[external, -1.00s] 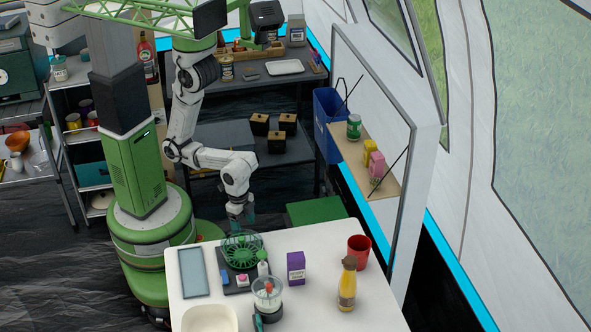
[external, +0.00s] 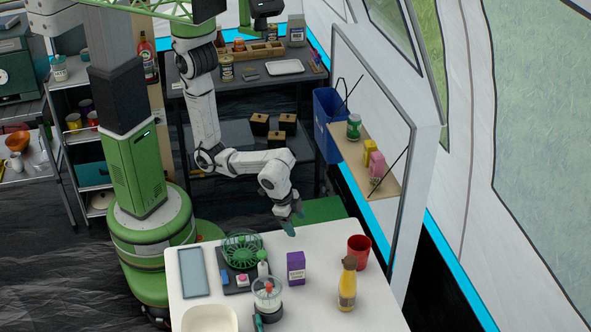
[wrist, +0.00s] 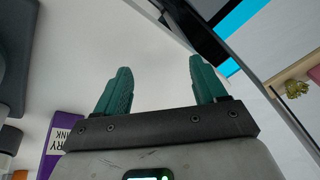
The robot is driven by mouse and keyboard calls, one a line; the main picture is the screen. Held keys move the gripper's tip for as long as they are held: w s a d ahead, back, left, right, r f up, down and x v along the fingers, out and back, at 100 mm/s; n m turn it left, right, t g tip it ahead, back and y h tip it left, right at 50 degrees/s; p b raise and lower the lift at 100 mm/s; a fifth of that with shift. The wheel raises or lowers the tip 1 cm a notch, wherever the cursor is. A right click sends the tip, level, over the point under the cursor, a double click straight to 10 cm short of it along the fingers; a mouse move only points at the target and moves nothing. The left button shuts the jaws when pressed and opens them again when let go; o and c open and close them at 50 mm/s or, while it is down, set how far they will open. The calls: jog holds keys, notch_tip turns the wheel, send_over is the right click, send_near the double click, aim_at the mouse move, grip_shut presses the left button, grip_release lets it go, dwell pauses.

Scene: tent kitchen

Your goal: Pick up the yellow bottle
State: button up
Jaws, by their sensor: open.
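The yellow bottle (external: 347,288) stands upright near the right side of the white table, with a brown cap on top. My gripper (external: 292,222) hangs over the table's far edge, behind and to the left of the bottle, clearly apart from it. In the wrist view the two teal fingers (wrist: 158,88) are spread with nothing between them. The bottle does not show in the wrist view.
A purple box (external: 296,268) and a red cup (external: 358,252) stand near the bottle. A green wire basket (external: 242,250), a blender-like jar (external: 267,295) and a grey tray (external: 193,273) are further left. A shelf panel (external: 385,165) rises behind the table's right side.

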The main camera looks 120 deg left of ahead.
jog(key=shift+n+t+y, duration=0.3)
jog(key=shift+n+t, duration=0.1)
jog(key=shift+n, duration=0.1)
jog(key=w+r, duration=0.1)
jog(key=w, duration=0.1)
jog(key=w+r, duration=0.1)
jog(key=w, duration=0.2)
jog(key=w+d+r, duration=0.1)
jog(key=w, duration=0.2)
jog(key=shift+w+d+b, duration=0.1)
jog(key=shift+w+b, duration=0.1)
jog(key=shift+b, duration=0.15)
jog(key=w+d+r+n+b, duration=0.1)
jog(key=w+d+r, duration=0.4)
jog(key=w, duration=0.4)
jog(key=n+h+b, duration=0.1)
jog(key=n+b, duration=0.1)
send_near(351, 260)
jog(key=shift+t, duration=0.3)
jog(key=x, duration=0.4)
jog(key=shift+d+f, duration=0.1)
jog(key=shift+f, duration=0.2)
jog(key=shift+p+x, duration=0.6)
jog(key=shift+x, duration=2.25)
jog(key=shift+s, duration=0.2)
grip_shut()
jog(key=shift+r, duration=0.1)
